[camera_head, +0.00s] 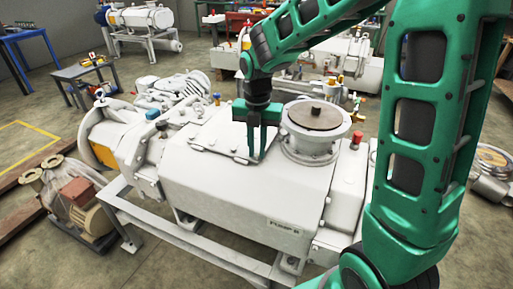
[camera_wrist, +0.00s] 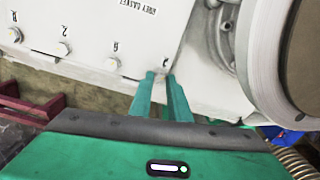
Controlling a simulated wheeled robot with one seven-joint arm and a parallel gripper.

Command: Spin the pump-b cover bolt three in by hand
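Pump B (camera_head: 250,205) is the white machine in the middle of the head view, with a "PUMP B" label on its front. Its cover (camera_head: 205,137) lies on top. The wrist view shows the cover (camera_wrist: 100,25) close up, with "BODY GASKET" lettering and a row of small bolts marked 8 (camera_wrist: 14,35), 2 (camera_wrist: 63,48) and 6 (camera_wrist: 112,63). My gripper (camera_head: 256,157) points down at the cover's edge. In the wrist view its fingertips (camera_wrist: 159,78) are close together at a further bolt, mostly hidden between them. Its number is unreadable, and I cannot tell whether the fingers grip it.
A round flange with a brown lid (camera_head: 315,116) stands just right of my gripper; it also fills the right of the wrist view (camera_wrist: 250,60). A blue-capped fitting (camera_head: 153,114) and a red-capped fitting (camera_head: 357,138) rise from the pump. A motor (camera_head: 82,200) sits at lower left.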

